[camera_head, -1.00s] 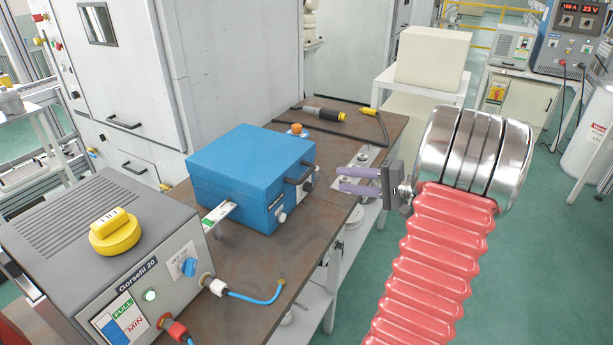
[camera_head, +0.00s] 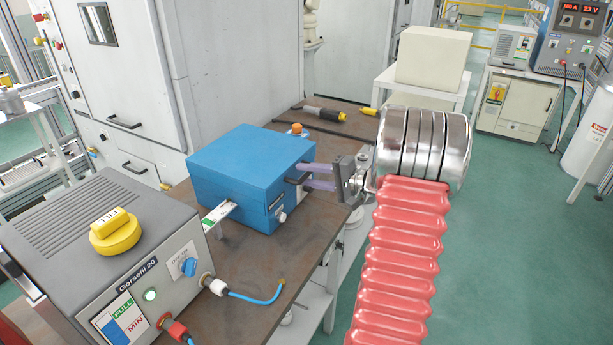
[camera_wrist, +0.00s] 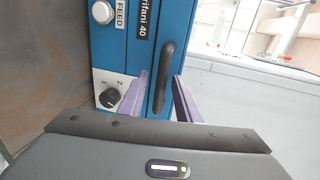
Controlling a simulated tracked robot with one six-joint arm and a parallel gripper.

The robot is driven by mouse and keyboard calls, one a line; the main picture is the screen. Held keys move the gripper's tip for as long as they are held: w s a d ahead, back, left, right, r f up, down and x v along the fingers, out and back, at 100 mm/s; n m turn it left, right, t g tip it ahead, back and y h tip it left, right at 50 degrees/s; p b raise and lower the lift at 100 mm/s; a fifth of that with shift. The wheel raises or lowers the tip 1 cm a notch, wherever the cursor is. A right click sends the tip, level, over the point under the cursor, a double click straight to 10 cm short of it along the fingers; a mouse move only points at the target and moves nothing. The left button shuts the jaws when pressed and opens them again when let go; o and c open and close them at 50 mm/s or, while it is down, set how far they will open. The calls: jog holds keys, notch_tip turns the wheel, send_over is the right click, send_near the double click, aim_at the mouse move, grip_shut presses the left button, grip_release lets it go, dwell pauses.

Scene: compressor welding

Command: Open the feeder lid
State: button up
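The feeder is a blue box (camera_head: 235,165) on the brown workbench, with its lid (camera_head: 245,152) shut. A black handle (camera_head: 291,179) sits on its right-hand front side. My gripper (camera_head: 304,175) is open, its two purple fingers reaching to the box at that handle. In the wrist view the black handle (camera_wrist: 166,75) lies between the fingers of my gripper (camera_wrist: 161,77), one on each side. I cannot tell whether either finger touches it. A FEED button (camera_wrist: 103,12) and a black knob (camera_wrist: 110,98) show on the feeder's face.
A grey welding unit (camera_head: 110,250) with a yellow cap (camera_head: 115,232) stands at the left, with a blue hose (camera_head: 255,298) on the workbench (camera_head: 270,260). A torch-like tool (camera_head: 325,113) lies behind the feeder. The bench front is mostly clear.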

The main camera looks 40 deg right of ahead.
jog(key=shift+w, duration=0.15)
jog(key=shift+c, duration=0.2)
grip_shut()
jog(key=shift+f, duration=0.1)
dwell(0.3)
jog(key=shift+a, duration=0.2)
jog(key=shift+d, duration=0.1)
